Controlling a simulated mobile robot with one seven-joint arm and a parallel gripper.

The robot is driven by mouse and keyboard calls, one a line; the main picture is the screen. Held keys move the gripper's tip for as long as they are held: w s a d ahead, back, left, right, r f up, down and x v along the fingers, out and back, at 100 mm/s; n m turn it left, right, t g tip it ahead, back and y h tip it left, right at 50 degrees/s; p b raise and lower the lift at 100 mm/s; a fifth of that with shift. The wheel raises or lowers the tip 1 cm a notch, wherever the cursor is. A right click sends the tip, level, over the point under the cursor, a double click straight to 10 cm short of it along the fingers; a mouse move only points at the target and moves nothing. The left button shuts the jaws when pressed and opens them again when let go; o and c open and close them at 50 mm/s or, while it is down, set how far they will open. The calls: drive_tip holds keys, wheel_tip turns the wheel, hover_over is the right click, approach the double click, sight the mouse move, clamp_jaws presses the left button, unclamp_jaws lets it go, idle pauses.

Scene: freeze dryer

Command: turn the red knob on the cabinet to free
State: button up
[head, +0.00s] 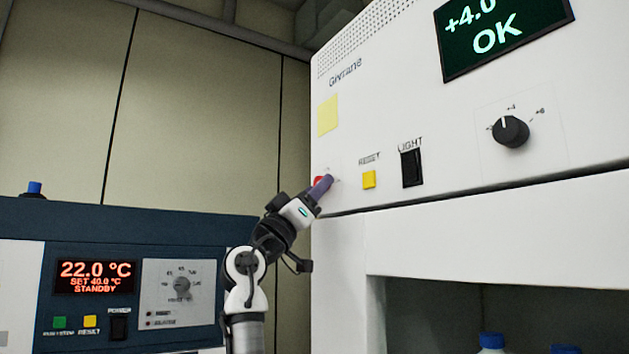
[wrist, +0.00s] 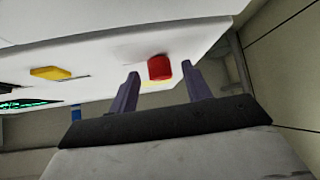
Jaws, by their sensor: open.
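The red knob (head: 319,181) is on the white cabinet (head: 430,120), near the lower left corner of its front panel. In the head view it is partly hidden behind my gripper (head: 325,184). In the wrist view the red knob (wrist: 159,68) shows clearly between the two purple fingers of my gripper (wrist: 162,78). The fingers are open, with a visible gap on each side of the knob. I cannot see a pointer on the knob, and its markings are too small and covered to read.
A yellow reset button (head: 369,179), a black light switch (head: 412,167) and a black dial (head: 510,131) sit right of the knob. A blue-fronted unit (head: 120,240) stands at the left. Blue-capped bottles (head: 491,341) stand in the opening below the panel.

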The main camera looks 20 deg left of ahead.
drive_tip(key=shift+w+r, duration=0.15)
drive_tip(key=c, duration=1)
drive_tip(key=shift+d+n+y, duration=0.1)
drive_tip(key=shift+n+y, duration=0.4)
drive_tip(key=n+g+y, duration=0.2)
drive_tip(key=n+y, duration=0.2)
drive_tip(key=n, duration=0.3)
drive_tip(key=r+n+g+y, duration=0.1)
drive_tip(key=n+g+y, duration=0.2)
drive_tip(key=n, duration=0.4)
drive_tip(key=s+d+n+g+y, duration=0.1)
drive_tip(key=n+g+y, duration=0.1)
drive_tip(key=n+y, duration=0.4)
drive_tip(key=shift+r+n, duration=0.4)
drive_tip(key=shift+n, duration=0.5)
drive_tip(key=shift+w+g, duration=0.1)
drive_tip(key=shift+g, duration=0.2)
